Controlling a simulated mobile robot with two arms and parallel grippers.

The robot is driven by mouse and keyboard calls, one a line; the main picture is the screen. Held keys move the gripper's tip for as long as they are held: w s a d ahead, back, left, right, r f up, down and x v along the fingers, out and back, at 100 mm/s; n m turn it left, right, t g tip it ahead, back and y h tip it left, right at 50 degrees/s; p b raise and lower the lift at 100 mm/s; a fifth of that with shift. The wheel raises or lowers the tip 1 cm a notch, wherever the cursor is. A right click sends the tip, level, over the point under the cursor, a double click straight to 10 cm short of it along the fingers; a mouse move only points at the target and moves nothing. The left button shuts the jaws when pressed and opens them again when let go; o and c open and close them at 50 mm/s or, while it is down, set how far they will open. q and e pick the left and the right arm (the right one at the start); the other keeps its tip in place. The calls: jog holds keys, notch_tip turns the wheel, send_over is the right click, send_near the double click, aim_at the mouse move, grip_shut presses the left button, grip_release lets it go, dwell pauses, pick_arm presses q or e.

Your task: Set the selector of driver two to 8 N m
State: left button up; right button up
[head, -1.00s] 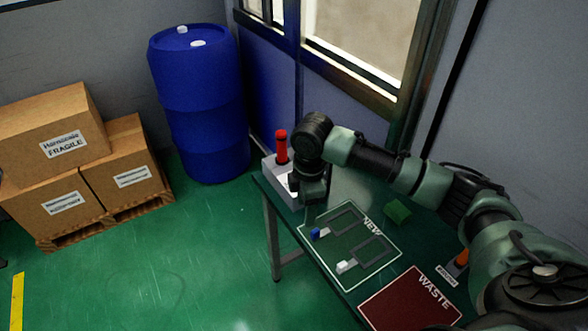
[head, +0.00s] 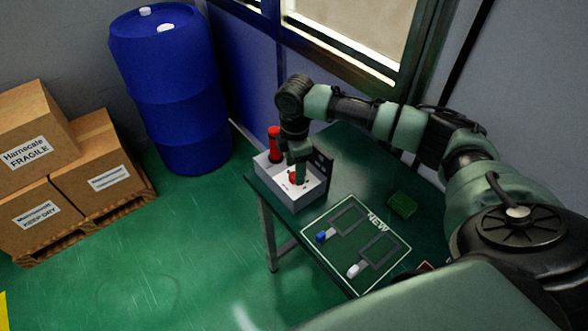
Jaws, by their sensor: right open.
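A light grey box (head: 308,193) stands at the far left corner of the table. A red upright handle (head: 273,150) rises from its back left part; a second red piece (head: 294,178) shows on its top beside my gripper. I cannot tell which is driver two, and no selector marks are readable. My right gripper (head: 299,178) points down over the box top, close to the second red piece. It is open, its fingers partly hidden, and contact cannot be told. My left gripper is not in view.
A dark upright plate (head: 323,163) stands at the box's right side. The mat marked NEW (head: 343,270) holds a blue-ended piece (head: 321,237) and a white-ended piece (head: 354,270). A green block (head: 402,205) lies to the right. A blue barrel (head: 172,100) and cartons (head: 88,165) stand on the floor.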

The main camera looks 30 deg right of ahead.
notch_tip(320, 180, down, 2)
jog(key=shift+w+f, duration=0.1)
jog(key=shift+w, duration=0.05)
jog(key=shift+f, duration=0.15)
grip_shut()
jog(key=shift+m+p, duration=0.6)
jog(key=shift+p, duration=0.55)
jog(key=m+p, duration=0.3)
jog(key=shift+r+p, duration=0.2)
jog(key=shift+p, duration=0.1)
pick_arm(q)
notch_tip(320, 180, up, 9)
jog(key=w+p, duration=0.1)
jog(key=p, duration=0.2)
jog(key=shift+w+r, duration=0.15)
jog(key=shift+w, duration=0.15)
pick_arm(e)
jog(key=shift+f+m, duration=0.2)
jog(key=shift+m, duration=1.7)
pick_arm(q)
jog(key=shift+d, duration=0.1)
pick_arm(e)
jog(key=shift+w, duration=0.1)
